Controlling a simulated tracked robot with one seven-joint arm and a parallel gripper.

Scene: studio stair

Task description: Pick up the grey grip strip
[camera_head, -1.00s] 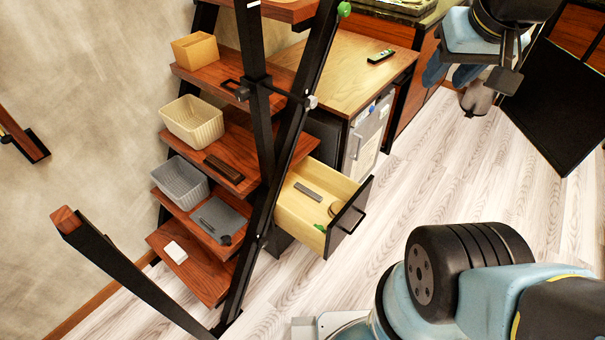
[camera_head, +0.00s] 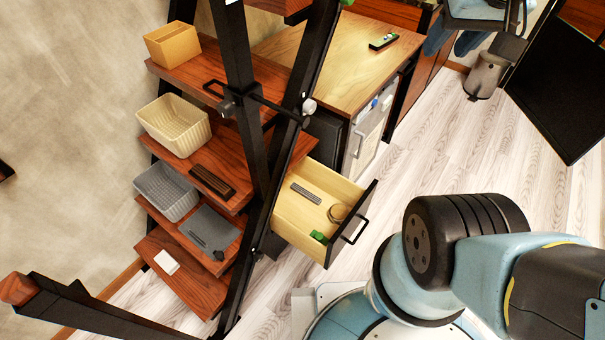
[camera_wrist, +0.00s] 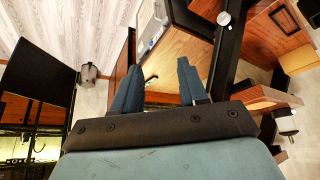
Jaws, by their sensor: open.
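A grey grip strip (camera_head: 306,193) lies flat in an open drawer (camera_head: 291,225) of the cabinet, in the head view. A round ring-shaped item (camera_head: 338,213) and a small green thing (camera_head: 319,237) lie in the same drawer. My gripper (camera_wrist: 155,82) shows in the wrist view with its two blue fingers apart and nothing between them. It faces a wooden top beyond the fingers, and the grip strip cannot be made out in that view. In the head view the fingers are not clearly visible.
A ladder shelf with black posts stands left of the drawer. It bears a cream basket (camera_head: 174,125), a grey basket (camera_head: 166,191), a tan box (camera_head: 181,45) and a dark brown block (camera_head: 212,181). A remote (camera_head: 384,41) lies on the cabinet top (camera_head: 335,50).

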